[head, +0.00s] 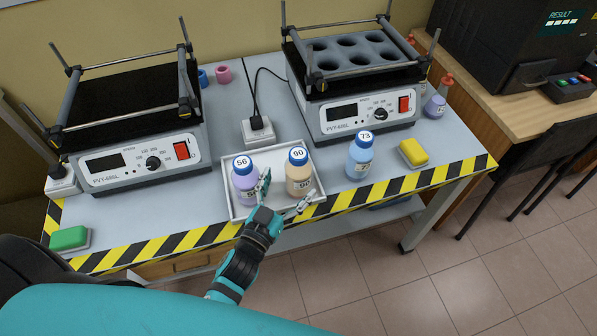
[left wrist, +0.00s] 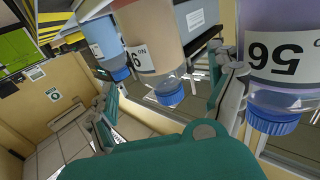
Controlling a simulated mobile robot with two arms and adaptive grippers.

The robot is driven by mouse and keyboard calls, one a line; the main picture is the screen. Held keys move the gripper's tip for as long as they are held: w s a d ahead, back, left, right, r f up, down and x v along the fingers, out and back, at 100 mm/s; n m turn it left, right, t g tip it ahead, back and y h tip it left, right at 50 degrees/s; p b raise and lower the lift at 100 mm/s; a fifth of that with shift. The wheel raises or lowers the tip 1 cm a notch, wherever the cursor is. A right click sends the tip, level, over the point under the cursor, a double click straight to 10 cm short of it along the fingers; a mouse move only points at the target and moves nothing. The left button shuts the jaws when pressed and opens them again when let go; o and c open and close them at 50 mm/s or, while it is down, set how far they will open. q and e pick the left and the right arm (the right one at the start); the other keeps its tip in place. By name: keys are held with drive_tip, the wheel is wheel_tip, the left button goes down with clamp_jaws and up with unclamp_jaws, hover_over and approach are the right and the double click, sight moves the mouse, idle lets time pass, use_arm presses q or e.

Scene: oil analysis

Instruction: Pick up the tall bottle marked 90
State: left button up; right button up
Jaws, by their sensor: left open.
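The tall bottle marked 90 (head: 299,181) is beige with a blue cap and stands upright in a white tray (head: 234,203). Beside it on the left is the purple bottle marked 56 (head: 245,186), also blue-capped. My left gripper (head: 285,197) is open at the near side of the 90 bottle, one finger toward the gap between the two bottles and the other to its right. In the left wrist view the 90 bottle (left wrist: 150,40) appears upside down between the spread fingers, with the 56 bottle (left wrist: 283,55) at the right. Contact cannot be told. My right gripper is not seen.
A blue bottle marked 73 (head: 360,158) stands right of the tray, with a yellow sponge (head: 413,152) beyond it. A green sponge (head: 69,239) lies at the front left. The table's front edge is striped.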

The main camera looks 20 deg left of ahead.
sight(298, 168)
use_arm(q)
drive_tip(key=w, duration=0.4)
drive_tip(key=w+d, duration=0.1)
drive_tip(key=shift+w, duration=0.4)
drive_tip(key=shift+a, duration=0.1)
drive_tip(key=c, duration=1.5)
drive_tip(key=shift+c, duration=0.4)
drive_tip(key=shift+r+p, duration=0.2)
drive_tip(key=shift+p, duration=0.1)
